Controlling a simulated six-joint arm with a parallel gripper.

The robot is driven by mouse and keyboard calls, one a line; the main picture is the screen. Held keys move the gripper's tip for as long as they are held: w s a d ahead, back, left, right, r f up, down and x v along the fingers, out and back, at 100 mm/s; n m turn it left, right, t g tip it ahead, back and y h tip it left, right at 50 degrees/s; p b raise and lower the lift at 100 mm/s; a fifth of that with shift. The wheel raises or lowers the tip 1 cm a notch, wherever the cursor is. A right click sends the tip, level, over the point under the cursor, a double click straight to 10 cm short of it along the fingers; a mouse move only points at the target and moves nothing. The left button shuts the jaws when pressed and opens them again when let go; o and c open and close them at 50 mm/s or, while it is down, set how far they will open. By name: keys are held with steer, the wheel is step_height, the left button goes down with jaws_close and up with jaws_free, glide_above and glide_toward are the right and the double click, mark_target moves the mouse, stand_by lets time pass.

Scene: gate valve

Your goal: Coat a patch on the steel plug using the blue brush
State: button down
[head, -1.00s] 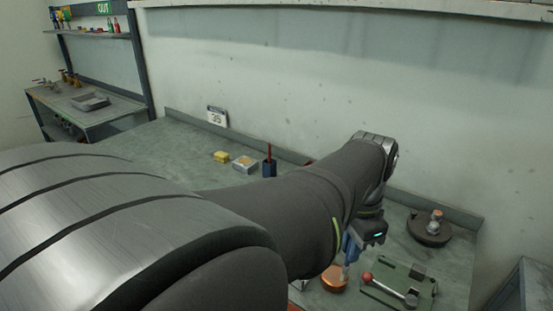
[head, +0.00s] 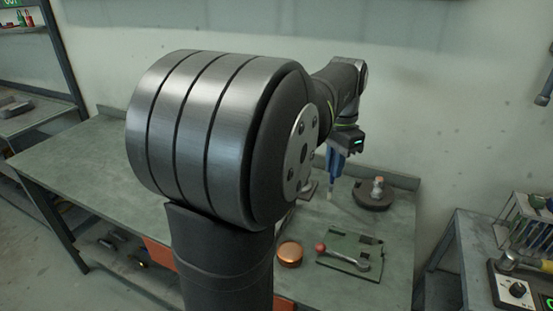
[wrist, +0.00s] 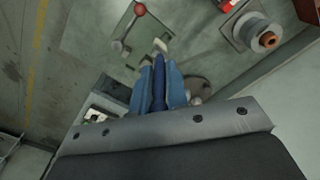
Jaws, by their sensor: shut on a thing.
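My gripper (head: 338,160) is shut on the blue brush (wrist: 158,84), which points down with pale bristles (wrist: 161,45). In the head view the bristles (head: 330,194) hang above the bench, left of a dark round base (head: 374,201). A small steel piece with a copper-coloured top (head: 378,187) stands on that base, and it looks like the steel plug. The brush appears apart from it. A copper-coloured round pot (head: 290,254) sits nearer the front. In the wrist view a steel cylinder with an orange ring (wrist: 267,40) lies upper right; I cannot match it for sure.
A green fixture plate (head: 338,245) with a red-ball lever (head: 320,247) stands right of the pot. My own arm hides much of the bench's middle. A second bench (head: 468,240) with a rack (head: 525,220) and a control box (head: 512,290) stands at the right.

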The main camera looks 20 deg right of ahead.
steer(key=w+d+f, duration=0.1)
steer(key=w+d, duration=0.3)
steer(key=d, duration=0.7)
steer(key=w+d+f, duration=0.1)
steer(key=w+d, duration=0.3)
steer(key=d, duration=0.7)
steer(key=shift+s+d+f, duration=1.15)
steer(key=shift+s+f, duration=0.6)
steer(key=shift+f, duration=2.1)
steer(key=w+a+f, duration=0.1)
steer(key=w+a, duration=0.1)
steer(key=w, duration=0.2)
step_height(320, 180, up, 9)
steer(key=shift+s+a, duration=0.15)
steer(key=shift+s, duration=0.05)
steer(key=shift+f, duration=3)
